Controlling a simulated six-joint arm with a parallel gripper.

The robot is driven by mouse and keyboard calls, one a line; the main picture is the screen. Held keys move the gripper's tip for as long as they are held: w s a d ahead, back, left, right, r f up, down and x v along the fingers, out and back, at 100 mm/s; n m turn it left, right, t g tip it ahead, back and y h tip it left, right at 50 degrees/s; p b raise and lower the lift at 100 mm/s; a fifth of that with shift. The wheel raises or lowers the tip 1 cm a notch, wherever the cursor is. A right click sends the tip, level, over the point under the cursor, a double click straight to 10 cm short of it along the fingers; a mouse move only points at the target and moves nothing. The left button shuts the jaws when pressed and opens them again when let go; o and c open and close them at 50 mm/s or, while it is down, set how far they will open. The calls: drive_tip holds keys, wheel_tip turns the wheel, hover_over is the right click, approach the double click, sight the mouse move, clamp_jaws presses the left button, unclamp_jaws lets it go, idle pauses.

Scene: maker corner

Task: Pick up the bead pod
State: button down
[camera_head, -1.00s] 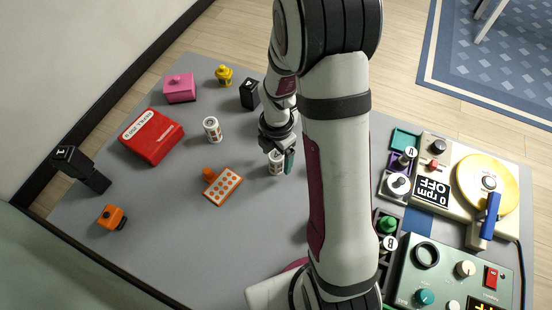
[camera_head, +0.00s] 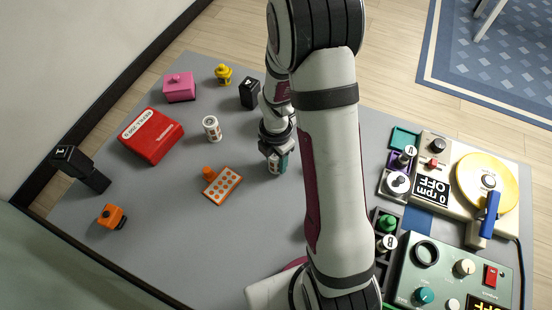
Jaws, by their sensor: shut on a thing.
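My gripper (camera_head: 277,161) is at the middle of the grey table, pointing down. I cannot tell whether the held pod is clear of the table.
An orange dotted block (camera_head: 222,186) lies left of my gripper. A red box (camera_head: 151,136), pink box (camera_head: 179,88), yellow item (camera_head: 223,75) and black block (camera_head: 249,93) stand farther off. Machines (camera_head: 455,265) fill the right side.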

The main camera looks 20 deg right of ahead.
wheel_tip(320, 180, up, 4)
drive_tip(key=shift+r, duration=0.2)
drive_tip(key=s+d+r, duration=0.7)
drive_tip(key=d, duration=0.2)
drive_tip(key=w+a+r+m, duration=0.5)
drive_tip(key=a+r+m, duration=0.25)
drive_tip(key=m, duration=0.35)
drive_tip(key=w+a+r+m, duration=0.4)
drive_tip(key=a+r+m, duration=0.2)
drive_tip(key=r+m, duration=0.4)
drive_tip(key=s+d+f+n, duration=0.5)
drive_tip(key=s+d+f, duration=0.8)
drive_tip(key=s+f, duration=0.3)
hover_over(284, 186)
drive_tip(key=f, duration=0.8)
drive_tip(key=shift+s+d+f, duration=0.15)
drive_tip(key=shift+s+d, duration=0.05)
drive_tip(key=shift+s, duration=0.05)
drive_tip(key=shift+w+a+f, duration=0.15)
drive_tip(key=shift+f, duration=0.95)
drive_tip(key=shift+w+a+f, duration=0.1)
drive_tip(key=shift+f, duration=1)
